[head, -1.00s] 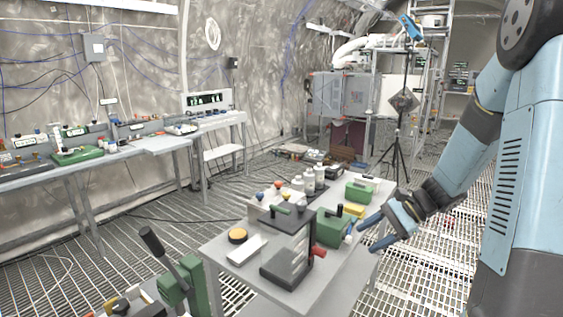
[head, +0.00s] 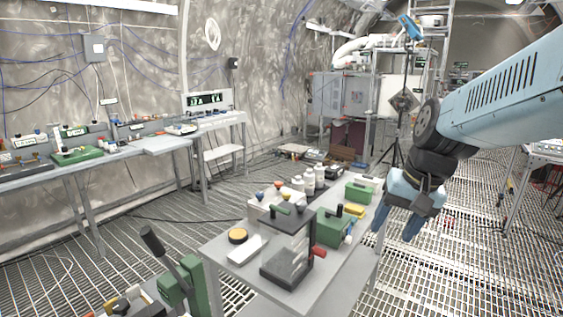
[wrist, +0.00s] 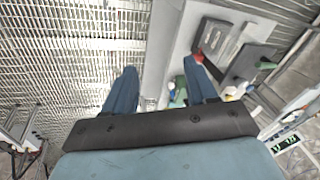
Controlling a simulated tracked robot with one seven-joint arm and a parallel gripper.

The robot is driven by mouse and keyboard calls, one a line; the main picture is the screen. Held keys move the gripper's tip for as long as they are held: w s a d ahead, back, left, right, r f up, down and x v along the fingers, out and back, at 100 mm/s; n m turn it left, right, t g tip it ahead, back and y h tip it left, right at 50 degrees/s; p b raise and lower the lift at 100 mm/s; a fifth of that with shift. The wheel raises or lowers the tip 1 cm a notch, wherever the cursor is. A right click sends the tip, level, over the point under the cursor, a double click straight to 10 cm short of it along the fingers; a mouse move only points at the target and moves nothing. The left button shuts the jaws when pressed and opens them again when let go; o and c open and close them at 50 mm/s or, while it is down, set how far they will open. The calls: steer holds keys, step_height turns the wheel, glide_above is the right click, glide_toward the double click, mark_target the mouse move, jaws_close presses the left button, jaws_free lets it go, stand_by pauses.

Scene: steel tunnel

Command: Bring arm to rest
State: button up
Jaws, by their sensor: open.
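My gripper (head: 396,231) is at the right of the head view, pointing down beside the right edge of the small grey table (head: 335,290). Its two blue fingers are spread with nothing between them. In the wrist view my gripper (wrist: 163,92) is also open and empty, above the table's edge and the floor grating. My arm reaches in from the right edge of the head view.
The table holds a black stand (head: 288,245), a green box (head: 333,228), a smaller green case (head: 358,192), white bottles (head: 309,181) and a yellow-topped round item (head: 238,236). A green lever device (head: 180,280) stands front left. Grated floor (head: 450,270) right of the table is clear.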

steer(key=s+d+r+n+t+h, duration=0.1)
steer(key=s+r+n+t+h, duration=0.1)
steer(key=s+r+n+t, duration=0.1)
steer(key=shift+s+d+r, duration=0.3)
steer(key=shift+s+r, duration=0.6)
steer(key=shift+s, duration=0.3)
